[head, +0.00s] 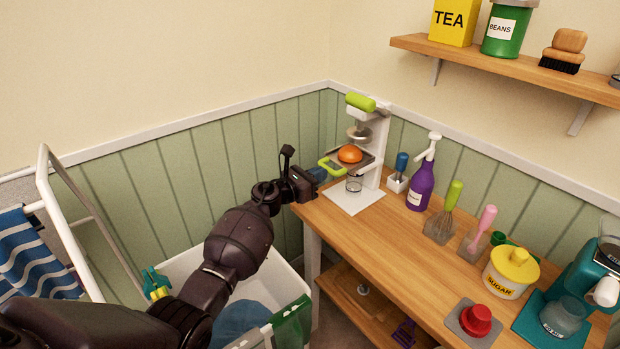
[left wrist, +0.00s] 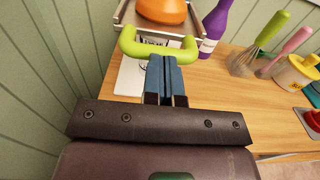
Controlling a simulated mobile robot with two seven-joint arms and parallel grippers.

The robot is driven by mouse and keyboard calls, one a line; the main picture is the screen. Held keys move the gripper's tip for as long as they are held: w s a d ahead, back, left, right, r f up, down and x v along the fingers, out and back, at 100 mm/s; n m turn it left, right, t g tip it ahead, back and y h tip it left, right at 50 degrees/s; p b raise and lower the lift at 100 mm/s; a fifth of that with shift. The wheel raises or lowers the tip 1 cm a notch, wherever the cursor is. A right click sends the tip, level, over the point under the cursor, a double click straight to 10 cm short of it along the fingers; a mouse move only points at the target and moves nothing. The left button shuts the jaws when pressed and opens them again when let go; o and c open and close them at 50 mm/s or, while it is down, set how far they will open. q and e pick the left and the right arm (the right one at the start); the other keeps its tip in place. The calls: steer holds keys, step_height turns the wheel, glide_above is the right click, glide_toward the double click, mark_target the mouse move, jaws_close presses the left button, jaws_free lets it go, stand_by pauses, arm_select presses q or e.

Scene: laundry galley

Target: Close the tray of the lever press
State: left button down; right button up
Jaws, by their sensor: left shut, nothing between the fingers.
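The white lever press (head: 374,140) stands at the back left corner of the table, its green lever (head: 361,102) at the top. Its tray (head: 364,159) sticks out toward my left gripper and carries an orange fruit (head: 350,154). The tray's green U-shaped handle (head: 329,168) also shows in the left wrist view (left wrist: 186,50). My left gripper (head: 319,174) is shut and empty, its blue fingertips (left wrist: 164,62) right at the handle's bar. I cannot tell whether they touch it. A clear glass (head: 354,184) stands under the tray. My right gripper is not in view.
A blue-handled tool in a white holder (head: 398,177) and a purple pump bottle (head: 421,183) stand right of the press. A white bin (head: 187,263) is below my left arm.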

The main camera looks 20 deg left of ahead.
arm_select(q)
steer(key=shift+b+x, duration=0.75)
steer(key=shift+x, duration=0.75)
steer(key=p+v, duration=0.2)
steer(key=v, duration=0.7)
steer(key=shift+p, duration=0.3)
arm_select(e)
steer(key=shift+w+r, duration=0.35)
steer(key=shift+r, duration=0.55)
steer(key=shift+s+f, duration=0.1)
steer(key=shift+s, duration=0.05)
